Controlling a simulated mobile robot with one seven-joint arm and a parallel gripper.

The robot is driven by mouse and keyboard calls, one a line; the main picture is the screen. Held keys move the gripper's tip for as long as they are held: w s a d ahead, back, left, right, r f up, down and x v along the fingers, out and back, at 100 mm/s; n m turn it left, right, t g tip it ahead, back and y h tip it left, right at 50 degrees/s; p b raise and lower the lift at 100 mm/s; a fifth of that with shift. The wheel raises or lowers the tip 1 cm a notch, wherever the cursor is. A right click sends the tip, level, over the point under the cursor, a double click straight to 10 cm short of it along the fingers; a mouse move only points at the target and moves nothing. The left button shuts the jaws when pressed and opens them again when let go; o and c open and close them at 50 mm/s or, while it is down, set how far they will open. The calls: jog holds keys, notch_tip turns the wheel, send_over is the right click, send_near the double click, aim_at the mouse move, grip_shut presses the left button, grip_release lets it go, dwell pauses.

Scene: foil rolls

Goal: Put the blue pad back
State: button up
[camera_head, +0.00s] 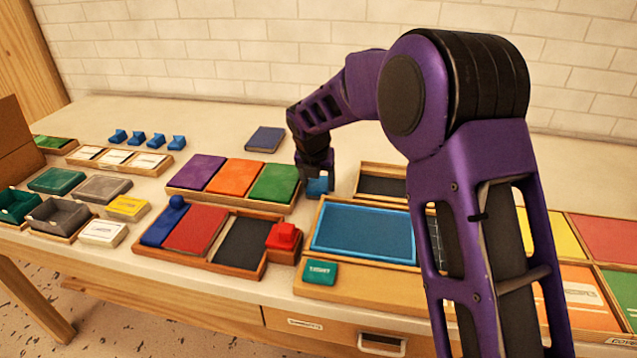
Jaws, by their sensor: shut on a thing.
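A flat dark blue pad (265,139) lies alone on the table toward the wall, behind the tray of purple, orange and green pads. My gripper (317,183) is right of that tray, pointing down, shut on a small bright blue block (320,187). The fingers hide part of the block, and I cannot tell whether it touches the table.
A blue-lined tray (362,233) with a teal block (320,272) is close to my gripper. Several small blue pieces (136,139) stand at the back left. Grey and green boxes crowd the left. My arm hides part of the right side. The back table strip is mostly clear.

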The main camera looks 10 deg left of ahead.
jog(key=shift+f, duration=0.15)
jog(key=o, duration=1)
jog(key=shift+o, duration=0.2)
jog(key=shift+r, duration=0.35)
jog(key=p+v, duration=0.1)
jog(key=v, duration=1)
jog(key=shift+s+r+p, duration=0.15)
jog(key=shift+r+p, duration=0.15)
jog(key=shift+p, duration=0.1)
